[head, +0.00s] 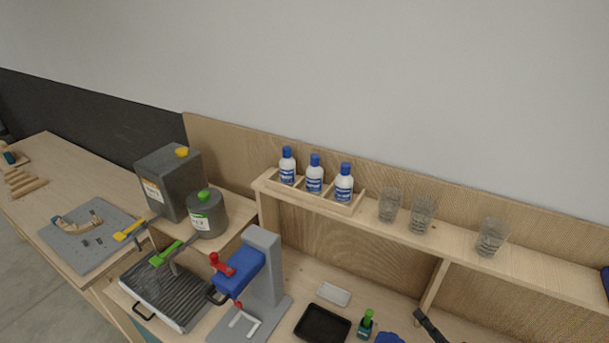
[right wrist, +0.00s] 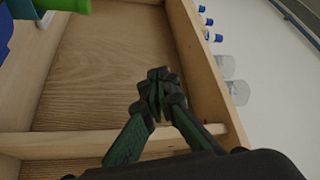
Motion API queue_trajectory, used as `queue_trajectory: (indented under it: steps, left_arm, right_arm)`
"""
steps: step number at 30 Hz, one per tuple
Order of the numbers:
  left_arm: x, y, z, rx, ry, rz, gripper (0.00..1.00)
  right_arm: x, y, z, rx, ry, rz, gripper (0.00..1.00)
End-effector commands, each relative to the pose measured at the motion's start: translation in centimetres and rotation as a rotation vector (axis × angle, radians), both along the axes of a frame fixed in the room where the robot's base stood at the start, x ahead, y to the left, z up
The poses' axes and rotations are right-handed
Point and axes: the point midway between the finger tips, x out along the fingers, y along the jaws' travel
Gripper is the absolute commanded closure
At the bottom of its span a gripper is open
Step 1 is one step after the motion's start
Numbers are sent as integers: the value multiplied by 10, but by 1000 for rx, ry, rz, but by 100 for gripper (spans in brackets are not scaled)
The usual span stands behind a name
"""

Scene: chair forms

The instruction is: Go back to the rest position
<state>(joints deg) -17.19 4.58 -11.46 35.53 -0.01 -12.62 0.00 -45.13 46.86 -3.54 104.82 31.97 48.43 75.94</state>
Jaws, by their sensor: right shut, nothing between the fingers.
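My right gripper (right wrist: 158,80) is shut and empty in the right wrist view, its dark fingertips together in front of the wooden shelf's open space. In the head view, a black piece at the bottom edge (head: 424,318) looks like the tip of my right gripper, below the shelf; the rest is cut off. My left gripper is not in view.
Three white bottles with blue caps (head: 314,175) stand in a wooden holder on the shelf (head: 460,244), beside three clear glasses (head: 422,212). Below are a blue-and-grey press (head: 262,265), a black tray (head: 322,324) and a green-capped bottle (head: 366,325). Grey containers (head: 170,185) stand left.

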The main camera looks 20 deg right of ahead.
Motion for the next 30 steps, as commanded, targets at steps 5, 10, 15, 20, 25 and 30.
queue_trajectory:
  steps: [5, 10, 15, 20, 25, 30]
  left_arm:
    - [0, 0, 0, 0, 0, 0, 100]
    - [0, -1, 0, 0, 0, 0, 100]
    - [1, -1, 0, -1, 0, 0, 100]
    - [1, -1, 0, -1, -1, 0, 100]
    - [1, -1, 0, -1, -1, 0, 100]
    - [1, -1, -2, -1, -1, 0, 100]
  right_arm:
    - [0, 0, -3, 0, -1, -1, 100]
    - [1, 0, -20, 1, 0, -2, 100]
    - [1, 0, -50, 0, 0, -1, 100]
    - [1, 0, -77, 1, -1, -2, 100]
    - [1, 0, -96, 0, 0, -1, 100]
    - [3, -3, -100, -1, -1, 0, 100]
